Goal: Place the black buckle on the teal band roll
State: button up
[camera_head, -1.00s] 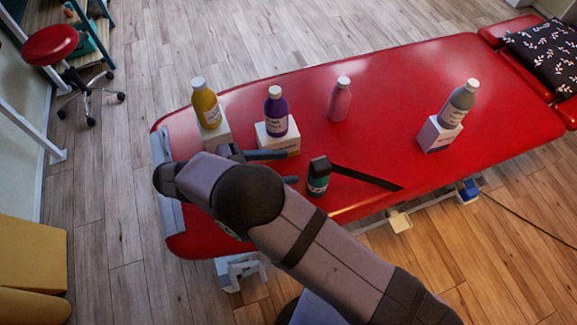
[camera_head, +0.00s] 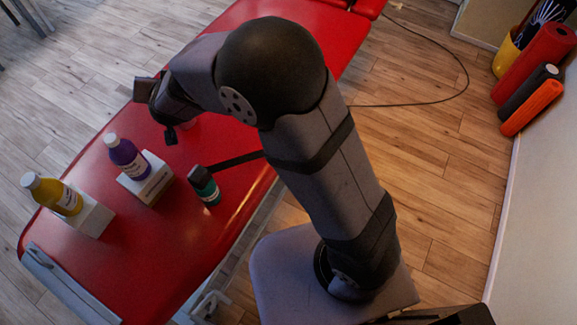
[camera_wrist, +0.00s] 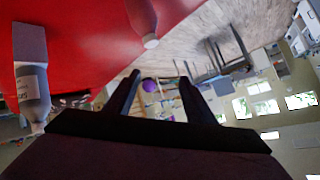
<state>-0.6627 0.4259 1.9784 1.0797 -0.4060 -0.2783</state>
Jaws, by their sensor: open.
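The teal band roll (camera_head: 210,194) stands on the red table near its front edge. The black buckle (camera_head: 198,174) sits on top of the roll, touching it. A black strap (camera_head: 235,161) runs from there to the right along the table and passes behind my arm. My gripper (camera_wrist: 158,76) is open, with nothing between its fingers in the wrist view. In the head view it is over the table, up and left of the roll and apart from it, mostly hidden by my wrist. Neither roll nor buckle shows in the wrist view.
On the red table (camera_head: 110,265), a yellow bottle (camera_head: 58,196) and a purple bottle (camera_head: 125,155) stand by white boxes. The wrist view shows a pink bottle (camera_wrist: 143,18) and a grey bottle (camera_wrist: 33,95). Coloured rolls (camera_head: 535,60) stand by the wall, right.

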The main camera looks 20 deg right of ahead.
jog(key=s+d+f+n+g+h, duration=0.1)
jog(key=s+d+f+g, duration=0.1)
jog(key=s+d, duration=0.7)
jog(key=s+d+f+n+g, duration=0.1)
jog(key=s+d+g, duration=0.4)
jog(key=s+d, duration=0.5)
jog(key=s+d+f+n+g+h, duration=0.1)
jog(key=s+d+f+g, duration=0.3)
jog(key=s+d, duration=0.5)
jog(key=shift+s+d+h, duration=0.25)
jog(key=shift+s+h, duration=0.05)
jog(key=shift+s, duration=0.1)
jog(key=shift+f, duration=0.1)
